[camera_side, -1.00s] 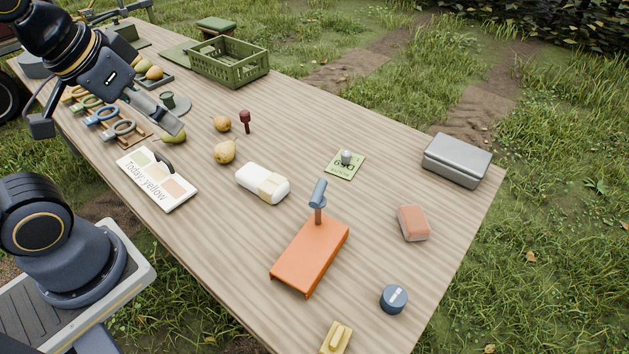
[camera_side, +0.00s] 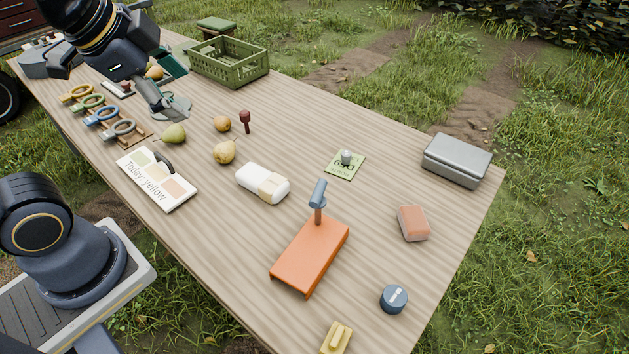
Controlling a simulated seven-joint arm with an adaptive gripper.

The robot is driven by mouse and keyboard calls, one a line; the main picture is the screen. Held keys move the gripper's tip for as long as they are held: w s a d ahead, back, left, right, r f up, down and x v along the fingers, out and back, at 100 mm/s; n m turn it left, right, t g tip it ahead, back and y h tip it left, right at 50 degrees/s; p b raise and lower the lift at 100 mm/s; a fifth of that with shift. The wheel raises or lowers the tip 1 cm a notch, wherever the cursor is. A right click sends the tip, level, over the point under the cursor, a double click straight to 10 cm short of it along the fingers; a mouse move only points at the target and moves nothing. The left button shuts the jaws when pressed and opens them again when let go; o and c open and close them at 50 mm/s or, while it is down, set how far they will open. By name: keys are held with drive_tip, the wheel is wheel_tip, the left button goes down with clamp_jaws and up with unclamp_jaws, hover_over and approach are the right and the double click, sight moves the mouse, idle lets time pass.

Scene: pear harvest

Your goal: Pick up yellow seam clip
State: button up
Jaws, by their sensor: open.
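Two yellow things could be the yellow seam clip, and I cannot tell which it is. A yellow ring-shaped piece (camera_side: 77,93) lies at the far end of a wooden rack (camera_side: 139,132), beside green (camera_side: 89,105), blue (camera_side: 102,116) and grey (camera_side: 120,130) ones. A small yellow block with a raised grip (camera_side: 336,339) lies at the near edge of the table, partly cut off by the picture's bottom. My gripper (camera_side: 170,109) is open, points down to the right of the rack, and is apart from both yellow things. It hides part of a grey-green disc (camera_side: 185,100).
A white card (camera_side: 157,180) reads "Today: yellow". Several pears (camera_side: 224,152) lie beside the rack. A green crate (camera_side: 230,63) stands at the back. An orange stand (camera_side: 311,256), a white bundle (camera_side: 262,183) and a metal box (camera_side: 457,160) occupy the table (camera_side: 400,275).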

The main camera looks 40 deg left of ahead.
drive_tip(key=w+d+f+m+g, duration=0.1)
drive_tip(key=w+d+f+m, duration=0.2)
drive_tip(key=w+d+m, duration=0.65)
drive_tip(key=m+g, duration=0.5)
drive_tip(key=m, duration=1.1)
hover_over(337, 335)
wheel_tip(337, 335, down, 18)
drive_tip(key=f, duration=0.1)
drive_tip(key=shift+n+h, duration=0.25)
drive_tip(key=shift+h, duration=0.05)
wheel_tip(337, 335, down, 10)
drive_tip(key=shift+a+f, duration=0.1)
drive_tip(key=shift+f, duration=2.85)
drive_tip(key=shift+c, duration=0.2)
